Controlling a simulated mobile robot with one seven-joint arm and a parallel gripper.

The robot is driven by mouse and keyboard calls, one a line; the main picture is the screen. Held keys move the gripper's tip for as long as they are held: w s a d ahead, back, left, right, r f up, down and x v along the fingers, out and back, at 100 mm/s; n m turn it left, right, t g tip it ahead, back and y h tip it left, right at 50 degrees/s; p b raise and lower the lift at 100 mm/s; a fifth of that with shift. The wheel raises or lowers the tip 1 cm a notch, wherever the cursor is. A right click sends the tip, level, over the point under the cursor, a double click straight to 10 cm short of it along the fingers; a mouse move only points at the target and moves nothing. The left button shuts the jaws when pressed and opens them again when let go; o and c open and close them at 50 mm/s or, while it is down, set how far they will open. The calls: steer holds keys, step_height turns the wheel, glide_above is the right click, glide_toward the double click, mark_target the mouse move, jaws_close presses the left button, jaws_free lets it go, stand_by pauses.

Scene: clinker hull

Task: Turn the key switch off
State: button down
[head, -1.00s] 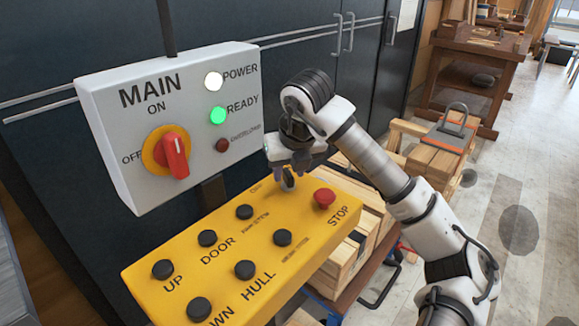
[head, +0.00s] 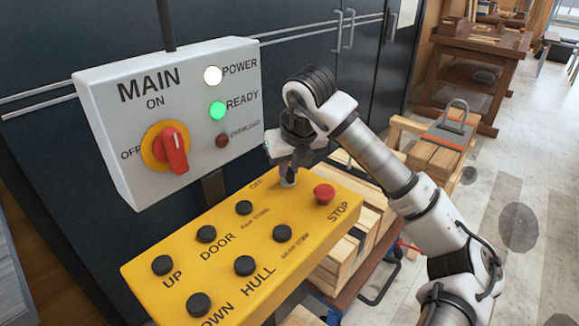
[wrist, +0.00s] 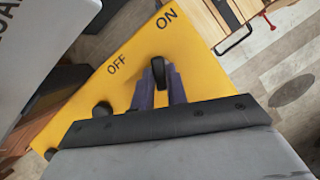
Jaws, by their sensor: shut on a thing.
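The key switch is on the far edge of the yellow control panel (head: 225,250), near the red STOP button (head: 324,194). Only its pale collar (head: 288,183) shows in the head view, under my gripper (head: 287,172). In the wrist view the dark key (wrist: 158,72) stands between my two fingers, which are shut on it. There the OFF label (wrist: 117,63) is left of the key and the ON label (wrist: 165,18) is beyond it. The key's exact angle is hard to tell.
A grey MAIN box (head: 170,120) with a red rotary handle (head: 174,150), a lit white POWER lamp (head: 212,76) and a lit green READY lamp (head: 217,110) stands behind the panel. Several black buttons cover the panel. Stacked timber (head: 345,250) is to the right.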

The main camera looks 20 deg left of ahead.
steer(key=n+b, duration=0.2)
steer(key=shift+w+d+f+n+g+y, duration=0.1)
steer(key=shift+n+g+y, duration=0.2)
steer(key=shift+n+y, duration=0.1)
steer(key=n+g, duration=0.1)
steer(key=n, duration=0.1)
steer(key=shift+w+n+y+b, duration=0.1)
steer(key=shift+n+y+b, duration=0.2)
steer(key=shift+n+b, duration=0.1)
steer(key=n+g, duration=0.1)
steer(key=n, duration=0.2)
steer(key=n+g, duration=0.1)
steer(key=n, duration=0.1)
steer(key=shift+w+r+n+p, duration=0.15)
steer(key=shift+r+n+p, duration=0.05)
steer(key=shift+n+p, duration=0.2)
steer(key=c, duration=1.4)
jaws_free()
steer(key=b+v, duration=0.1)
steer(key=v, duration=1.2)
steer(key=shift+w+d+r, duration=0.15)
steer(key=shift+w+r, duration=0.15)
steer(key=shift+r, duration=0.05)
